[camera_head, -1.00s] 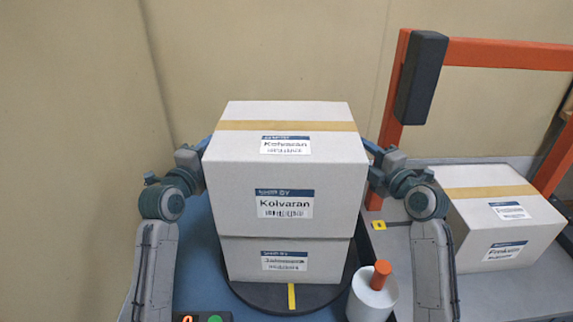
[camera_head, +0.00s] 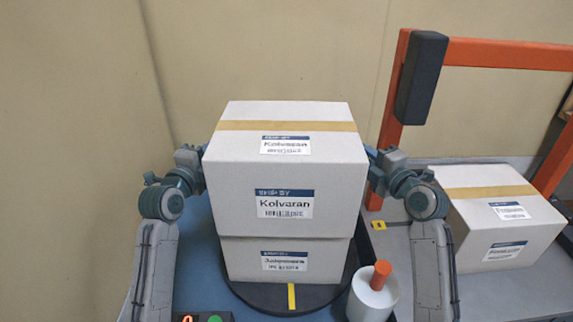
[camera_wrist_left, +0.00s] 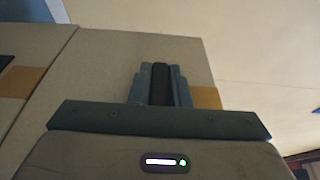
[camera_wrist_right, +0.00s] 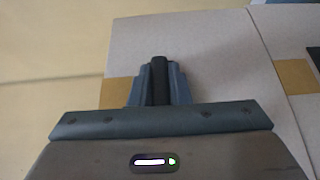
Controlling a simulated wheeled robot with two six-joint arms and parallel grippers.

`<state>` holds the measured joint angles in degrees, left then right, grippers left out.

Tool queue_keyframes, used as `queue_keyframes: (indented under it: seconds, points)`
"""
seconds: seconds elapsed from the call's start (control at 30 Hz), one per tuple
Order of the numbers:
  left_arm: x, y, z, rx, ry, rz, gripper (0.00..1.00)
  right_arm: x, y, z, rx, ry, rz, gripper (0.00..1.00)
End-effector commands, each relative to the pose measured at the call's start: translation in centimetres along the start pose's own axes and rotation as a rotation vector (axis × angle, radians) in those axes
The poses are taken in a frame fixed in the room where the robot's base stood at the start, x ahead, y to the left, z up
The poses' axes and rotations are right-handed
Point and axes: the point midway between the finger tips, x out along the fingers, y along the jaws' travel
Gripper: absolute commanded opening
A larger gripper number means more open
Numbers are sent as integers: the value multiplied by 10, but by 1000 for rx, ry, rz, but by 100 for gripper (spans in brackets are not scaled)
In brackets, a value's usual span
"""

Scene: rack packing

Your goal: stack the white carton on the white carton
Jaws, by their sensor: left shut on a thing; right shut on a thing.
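The upper white carton (camera_head: 285,180), labelled Kolvaran with tan tape over its top, sits squarely over the lower white carton (camera_head: 240,262), with no clear gap between them. The lower one stands on a dark round turntable (camera_head: 320,297) and looks slightly narrower. My left gripper (camera_head: 202,150) is at the upper carton's left side and my right gripper (camera_head: 371,154) at its right side, both shut on it. The fingers show against the carton wall in the left wrist view (camera_wrist_left: 160,84) and the right wrist view (camera_wrist_right: 159,80). In the head view the fingertips are mostly hidden.
Another white carton (camera_head: 470,222) lies on a grey surface at the right, under an orange frame (camera_head: 500,54) with a dark post (camera_head: 421,78). A white roll (camera_head: 371,300) with an orange top stands right of the turntable. A wall is close on the left.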

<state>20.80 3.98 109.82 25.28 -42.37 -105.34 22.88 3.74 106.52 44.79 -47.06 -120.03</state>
Motion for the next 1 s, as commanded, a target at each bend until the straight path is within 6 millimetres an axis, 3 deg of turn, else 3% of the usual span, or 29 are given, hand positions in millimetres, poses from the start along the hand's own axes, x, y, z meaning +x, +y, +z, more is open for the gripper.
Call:
queue_keyframes:
  seconds: [1.0]
  points:
    - [0, -5, 0, 2, -1, -4, 0, 0, 5, 0, -2, -1, 3, 0]
